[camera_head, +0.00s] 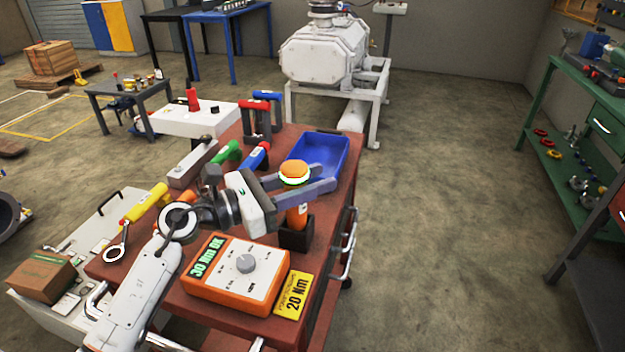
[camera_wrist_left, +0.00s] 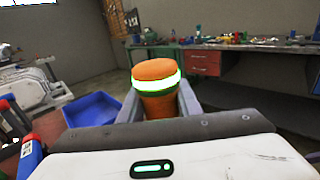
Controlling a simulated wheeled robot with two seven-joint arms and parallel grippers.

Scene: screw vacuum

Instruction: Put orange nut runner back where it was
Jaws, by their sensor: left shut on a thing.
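The orange nut runner (camera_head: 297,216) is upright, with a rounded orange top and a glowing white-green ring. Its lower end is in or right over a black square holder (camera_head: 296,237) on the red cart; I cannot tell whether it is fully seated. My left gripper (camera_head: 318,180) reaches over the cart from the left and is shut around the upper part of the nut runner. In the left wrist view the nut runner (camera_wrist_left: 155,102) stands between the two grey fingers. My right gripper is not in view.
The red cart (camera_head: 322,268) also carries a blue bin (camera_head: 325,150), an orange torque tester (camera_head: 232,280), a yellow 20 Nm plate (camera_head: 292,296) and green, blue and yellow-handled tools. A white vacuum pump (camera_head: 325,52) stands behind. The floor right of the cart is clear.

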